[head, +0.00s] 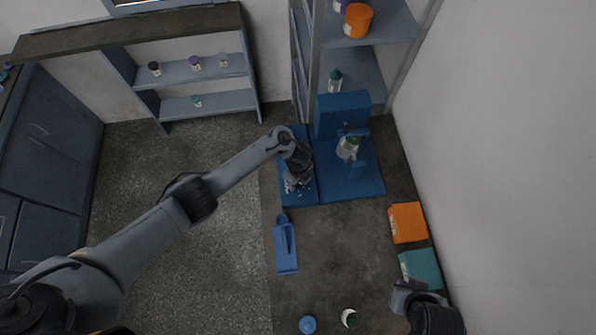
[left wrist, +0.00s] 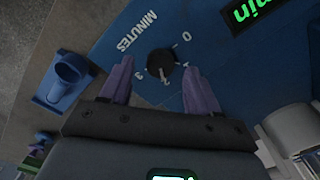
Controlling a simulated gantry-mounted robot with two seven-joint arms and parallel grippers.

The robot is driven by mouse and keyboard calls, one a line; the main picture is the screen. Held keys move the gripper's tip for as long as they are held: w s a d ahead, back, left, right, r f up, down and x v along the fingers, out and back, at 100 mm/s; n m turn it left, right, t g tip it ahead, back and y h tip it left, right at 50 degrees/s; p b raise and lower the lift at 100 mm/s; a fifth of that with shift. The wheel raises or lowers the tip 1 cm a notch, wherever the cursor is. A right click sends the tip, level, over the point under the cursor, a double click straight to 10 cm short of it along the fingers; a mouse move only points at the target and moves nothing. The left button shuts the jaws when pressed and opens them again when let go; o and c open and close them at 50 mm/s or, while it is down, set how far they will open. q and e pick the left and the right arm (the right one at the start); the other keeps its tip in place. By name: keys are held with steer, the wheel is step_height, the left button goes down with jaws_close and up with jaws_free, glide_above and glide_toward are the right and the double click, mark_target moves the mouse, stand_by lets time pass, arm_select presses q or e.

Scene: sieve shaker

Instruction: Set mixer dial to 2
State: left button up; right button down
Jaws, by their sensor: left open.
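The mixer's dial (left wrist: 160,63) is a small round black knob on a blue panel (left wrist: 215,75) in the left wrist view. White digits 0, 2 and 3 and the word MINUTES are printed around it. I cannot tell clearly where its pointer stands. My left gripper (left wrist: 158,66) is open, its two purple fingers on either side of the dial in this view; contact is not visible. In the head view my left gripper (head: 296,184) is over the left part of the blue mixer (head: 345,188) and hides the dial. My right gripper (head: 402,292) is at the lower right, its fingers unclear.
A green display (left wrist: 258,10) is beside the dial. A blue scoop-like tool (head: 286,250), an orange box (head: 407,222) and a teal box (head: 420,267) lie on the grey bench. The bench's middle is clear.

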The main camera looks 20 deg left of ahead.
arm_select(q)
step_height(320, 180, up, 9)
steer(key=p, duration=0.2)
steer(key=shift+r, duration=0.15)
stand_by(0.4)
